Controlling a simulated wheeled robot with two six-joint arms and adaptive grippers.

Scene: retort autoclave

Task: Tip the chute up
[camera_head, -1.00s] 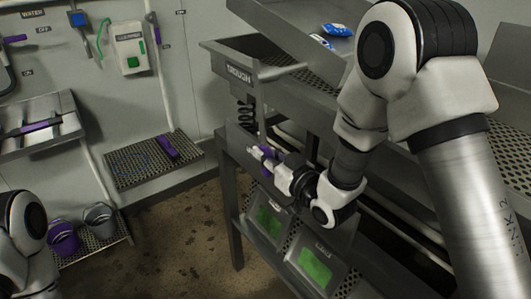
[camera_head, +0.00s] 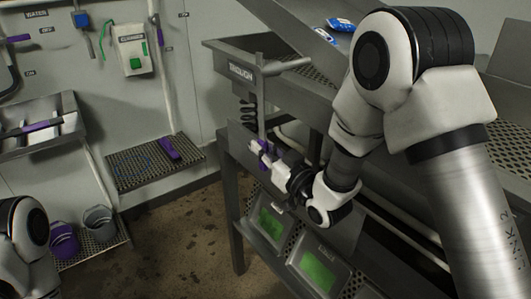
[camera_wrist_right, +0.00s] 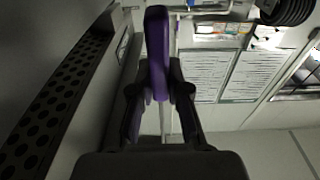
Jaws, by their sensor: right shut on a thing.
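The chute (camera_head: 290,28) is a grey metal tray at the top of the bench, tilted, its near edge sloping down to the right. My right gripper (camera_head: 262,152) is shut on the purple handle of a lever below the trough label. The purple handle (camera_wrist_right: 157,50) stands between both fingers in the right wrist view. A grey rod (camera_head: 261,105) rises from the handle area to a crossbar. Only part of my left arm shows at lower left; its gripper is out of frame.
The trough (camera_head: 228,60) has a coil spring below it. Floor between is clear.

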